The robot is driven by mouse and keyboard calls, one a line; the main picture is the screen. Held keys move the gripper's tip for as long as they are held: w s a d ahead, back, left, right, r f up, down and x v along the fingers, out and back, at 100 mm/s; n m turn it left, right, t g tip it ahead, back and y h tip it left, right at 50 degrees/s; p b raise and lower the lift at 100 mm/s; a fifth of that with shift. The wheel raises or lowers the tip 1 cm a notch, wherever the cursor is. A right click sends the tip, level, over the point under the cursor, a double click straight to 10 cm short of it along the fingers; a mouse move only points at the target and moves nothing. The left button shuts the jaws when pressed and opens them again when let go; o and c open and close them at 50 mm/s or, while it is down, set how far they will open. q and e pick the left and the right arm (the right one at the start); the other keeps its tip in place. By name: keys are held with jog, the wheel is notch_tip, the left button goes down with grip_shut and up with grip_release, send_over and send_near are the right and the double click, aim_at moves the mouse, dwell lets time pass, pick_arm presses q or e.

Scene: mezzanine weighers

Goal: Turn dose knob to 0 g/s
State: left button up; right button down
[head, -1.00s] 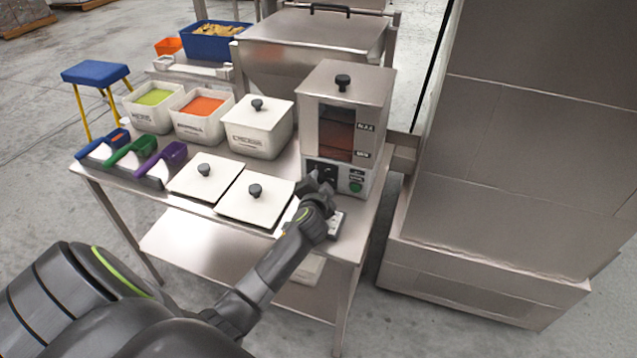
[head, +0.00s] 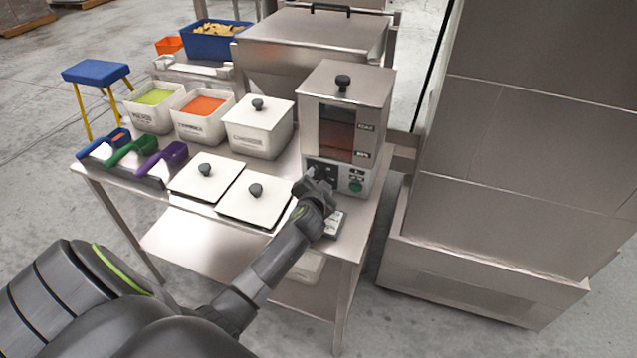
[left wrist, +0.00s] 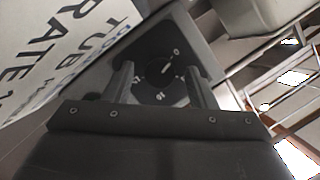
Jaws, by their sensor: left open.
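The dosing machine (head: 344,85) is a steel box with a dark window, standing at the right end of the bench. Its front panel has a dark dial area (head: 322,169) and a green button (head: 355,186). In the left wrist view the round black dose knob (left wrist: 158,72) shows a short white mark and sits on a dark plate with white scale numbers around it. My left gripper (left wrist: 159,80) is open, with one finger on each side of the knob. I cannot tell whether the fingers touch it. In the head view the left gripper (head: 313,188) is in front of the panel and partly hides it.
The steel bench (head: 225,225) carries white lidded tubs (head: 255,203), open tubs of green and orange material, and coloured scoops (head: 130,150). A small device (head: 335,224) lies beside my left wrist. A large steel cabinet (head: 500,200) stands on the right.

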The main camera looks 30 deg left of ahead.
pick_arm(q)
jog(key=v, duration=1.7)
jog(key=shift+s, duration=0.2)
jog(key=shift+d, duration=0.1)
jog(key=s+f+n+g+h, duration=0.2)
jog(key=s+f+g, duration=0.25)
jog(key=s, duration=0.75)
jog(key=s+f+n+g+h, duration=0.2)
jog(key=s+f+g, duration=0.25)
jog(key=s, duration=0.65)
notch_tip(320, 180, down, 23)
jog(key=a+g, duration=0.1)
jog(key=g, duration=0.1)
jog(key=s+f+g+h, duration=0.1)
jog(key=s+f, duration=1.4)
jog(key=f, duration=0.2)
jog(key=shift+d+f, duration=0.25)
jog(key=shift+d, duration=0.25)
